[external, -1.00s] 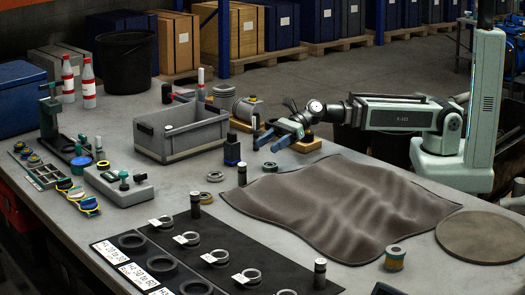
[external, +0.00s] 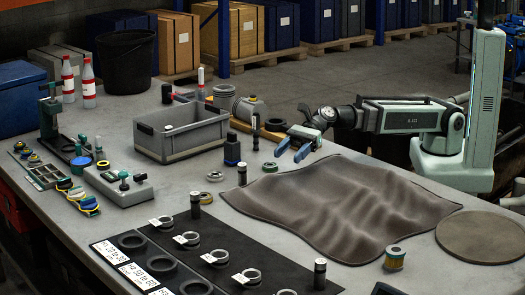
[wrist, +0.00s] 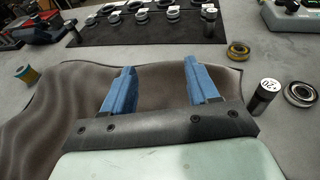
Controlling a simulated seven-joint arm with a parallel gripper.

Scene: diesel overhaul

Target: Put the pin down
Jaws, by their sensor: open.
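My gripper (external: 296,147) has blue jaws spread apart and empty, above the table just behind the brown mat (external: 340,205). In the wrist view the jaws (wrist: 160,90) show a wide gap over the mat. Several dark upright cylinders could be the pin; I cannot tell which. One cylinder (external: 242,174) stands by the mat's left corner; in the wrist view it has a white marked top (wrist: 264,97). A slim dark cylinder (external: 256,132) stands upright left of my gripper, near the wooden board. None is between the jaws.
A grey ring (external: 215,176) and a greenish ring (external: 270,167) lie near the mat's left corner. A grey bin (external: 182,140) stands to the left. A black strip (external: 225,245) with rings runs along the front. A spool (external: 394,258) stands at the mat's front edge.

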